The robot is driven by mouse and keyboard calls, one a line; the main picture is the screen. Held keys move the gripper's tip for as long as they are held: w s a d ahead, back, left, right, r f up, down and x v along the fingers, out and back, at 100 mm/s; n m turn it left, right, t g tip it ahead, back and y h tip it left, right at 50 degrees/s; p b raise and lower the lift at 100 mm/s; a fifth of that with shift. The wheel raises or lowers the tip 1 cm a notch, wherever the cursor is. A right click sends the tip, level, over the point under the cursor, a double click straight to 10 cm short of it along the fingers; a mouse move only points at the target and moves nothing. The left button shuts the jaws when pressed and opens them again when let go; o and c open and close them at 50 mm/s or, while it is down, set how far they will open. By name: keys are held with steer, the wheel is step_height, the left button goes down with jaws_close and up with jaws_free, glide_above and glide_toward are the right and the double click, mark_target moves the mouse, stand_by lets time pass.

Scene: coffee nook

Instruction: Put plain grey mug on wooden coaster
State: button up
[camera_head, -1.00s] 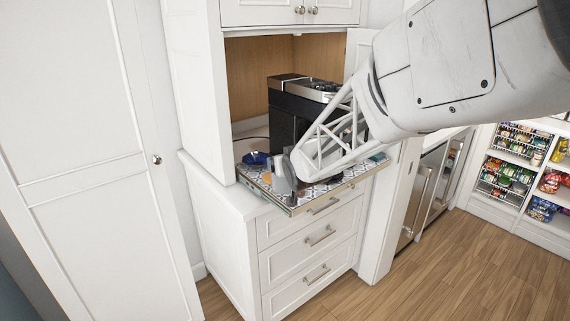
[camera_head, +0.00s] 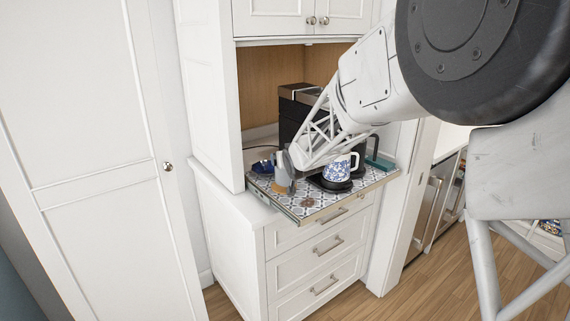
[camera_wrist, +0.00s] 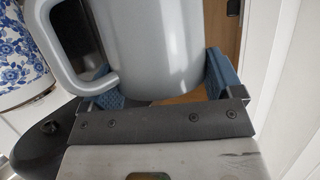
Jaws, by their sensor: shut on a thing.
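The plain grey mug (camera_wrist: 160,45) fills the middle of the wrist view, its handle to the left. My gripper (camera_wrist: 160,84) is shut on it, with blue finger pads on both sides. In the head view the mug (camera_head: 282,172) is a grey shape at my gripper (camera_head: 290,168), over the left part of the patterned pull-out tray (camera_head: 322,210). I cannot tell whether its base touches the tray. A small round brown disc (camera_head: 307,202), likely the wooden coaster, lies near the tray's front edge, right of the mug. A tan object (camera_head: 278,187) shows beside the mug, partly hidden.
A blue-and-white kettle (camera_head: 337,169) on a dark base stands right of my gripper; the wrist view shows it too (camera_wrist: 18,50). A dark coffee machine (camera_head: 291,112) stands behind. A blue object (camera_head: 262,166) lies at the left and a teal one (camera_head: 380,161) at the right.

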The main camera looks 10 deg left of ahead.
steer(key=shift+w+a+f, duration=0.1)
steer(key=shift+w+a, duration=0.1)
steer(key=shift+w, duration=0.45)
steer(key=shift+w+a+r, duration=0.1)
steer(key=shift+w+a, duration=0.15)
steer(key=shift+w, duration=0.35)
steer(key=shift+w+a+f, duration=0.1)
steer(key=shift+w+a, duration=0.1)
steer(key=shift+w, duration=0.45)
steer(key=shift+f, duration=0.1)
steer(key=shift+f, duration=1.65)
steer(key=shift+f, duration=0.15)
steer(key=o, duration=1.2)
steer(key=v, duration=1.2)
